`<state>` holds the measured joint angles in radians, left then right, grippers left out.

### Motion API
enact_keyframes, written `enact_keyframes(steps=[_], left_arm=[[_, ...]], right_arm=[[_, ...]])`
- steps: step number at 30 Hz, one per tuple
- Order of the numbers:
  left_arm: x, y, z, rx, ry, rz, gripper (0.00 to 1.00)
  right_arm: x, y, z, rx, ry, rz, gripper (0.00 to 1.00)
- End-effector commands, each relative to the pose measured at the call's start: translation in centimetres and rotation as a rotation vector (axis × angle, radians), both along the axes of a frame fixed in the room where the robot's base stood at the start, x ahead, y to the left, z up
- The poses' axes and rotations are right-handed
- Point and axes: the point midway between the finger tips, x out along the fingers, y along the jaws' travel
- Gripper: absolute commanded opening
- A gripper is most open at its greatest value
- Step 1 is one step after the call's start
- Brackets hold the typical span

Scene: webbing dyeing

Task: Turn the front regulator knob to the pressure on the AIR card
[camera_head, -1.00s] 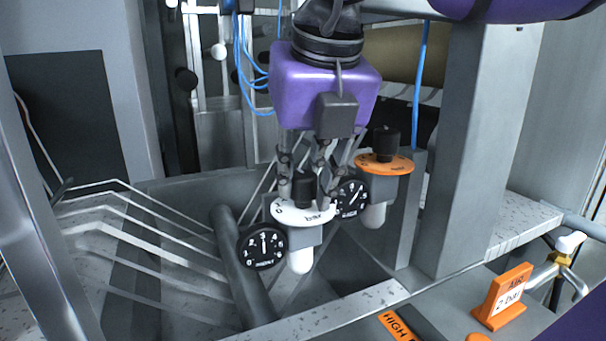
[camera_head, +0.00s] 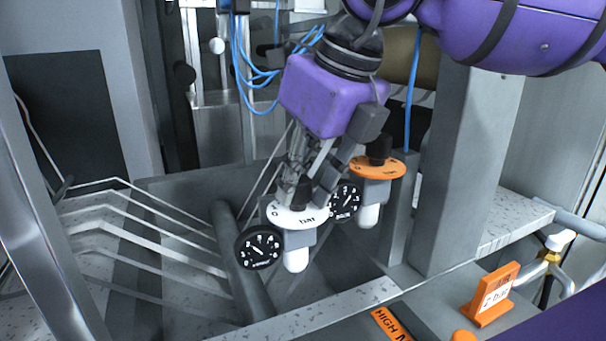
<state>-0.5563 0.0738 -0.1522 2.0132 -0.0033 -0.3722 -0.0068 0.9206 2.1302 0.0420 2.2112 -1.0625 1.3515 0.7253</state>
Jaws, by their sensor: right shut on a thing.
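The front regulator has a dark knob (camera_head: 301,194) on a white dial plate (camera_head: 283,216), with a white bowl below. My right gripper (camera_head: 304,186) comes down from above, tilted, and is shut on this knob, partly hiding it. The round black front gauge (camera_head: 258,248) stands at its left; its white needle points to the upper left, seemingly near 2, but the numbers are blurred. The orange AIR card (camera_head: 492,297) at the lower right reads "2 bar". My left gripper is not in view.
A second regulator with an orange plate (camera_head: 377,168), a black knob and its own gauge (camera_head: 344,203) stands close behind to the right. A grey post (camera_head: 465,150) rises right of it. Blue hoses (camera_head: 245,75) hang behind my gripper. Bent metal bars lie left.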

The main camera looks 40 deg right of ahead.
Motion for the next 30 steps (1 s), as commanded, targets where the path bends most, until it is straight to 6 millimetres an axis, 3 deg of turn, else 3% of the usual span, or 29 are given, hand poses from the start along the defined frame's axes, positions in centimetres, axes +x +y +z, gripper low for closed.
enact_keyframes(steps=[14, 15, 17, 26, 30], left_arm=[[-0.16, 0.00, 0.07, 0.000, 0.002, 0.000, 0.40], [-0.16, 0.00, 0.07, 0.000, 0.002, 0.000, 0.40], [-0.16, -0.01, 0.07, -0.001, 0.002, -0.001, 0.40], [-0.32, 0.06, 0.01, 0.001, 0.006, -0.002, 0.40], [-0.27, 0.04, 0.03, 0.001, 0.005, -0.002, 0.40]], right_arm=[[0.09, 0.20, 0.28, 0.005, -0.010, 0.021, 0.00], [0.09, 0.20, 0.28, 0.005, -0.010, 0.021, 0.29], [0.10, 0.18, 0.27, 0.005, -0.010, 0.021, 0.37], [0.03, 0.06, 0.16, 0.002, -0.004, 0.018, 0.38], [-0.29, 0.00, 1.13, 0.002, -0.006, 0.017, 0.38]])
